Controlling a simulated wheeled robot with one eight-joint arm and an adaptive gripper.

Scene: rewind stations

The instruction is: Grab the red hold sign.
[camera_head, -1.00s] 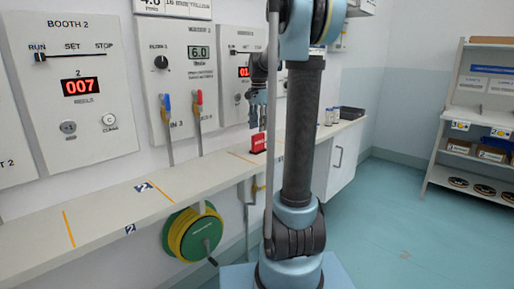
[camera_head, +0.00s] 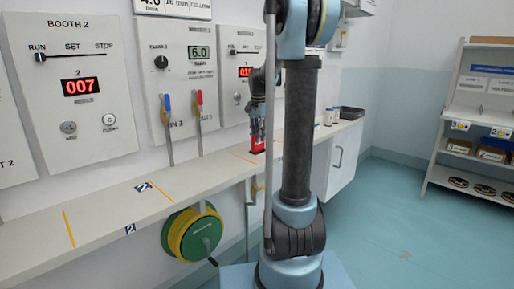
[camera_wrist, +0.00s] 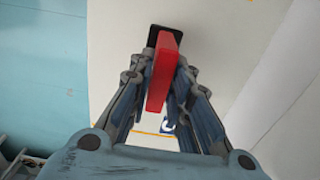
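The red hold sign (camera_wrist: 164,72) is a red block on a dark base, standing on the ledge (camera_wrist: 240,40). In the head view the sign (camera_head: 258,144) shows partly behind my gripper (camera_head: 257,125). In the wrist view my gripper (camera_wrist: 160,70) has its fingers on both sides of the sign, close to its faces. The fingers look still spread and not clearly pressed on it; contact is hard to make out. The sign's lettering cannot be read here.
The wall above the ledge carries control panels (camera_head: 75,88) and levers with blue and red handles (camera_head: 200,99). A green and yellow hose reel (camera_head: 195,235) hangs below. A dark tray (camera_head: 350,113) lies at the ledge's far end. Shelves (camera_head: 480,125) stand right, with open floor before them.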

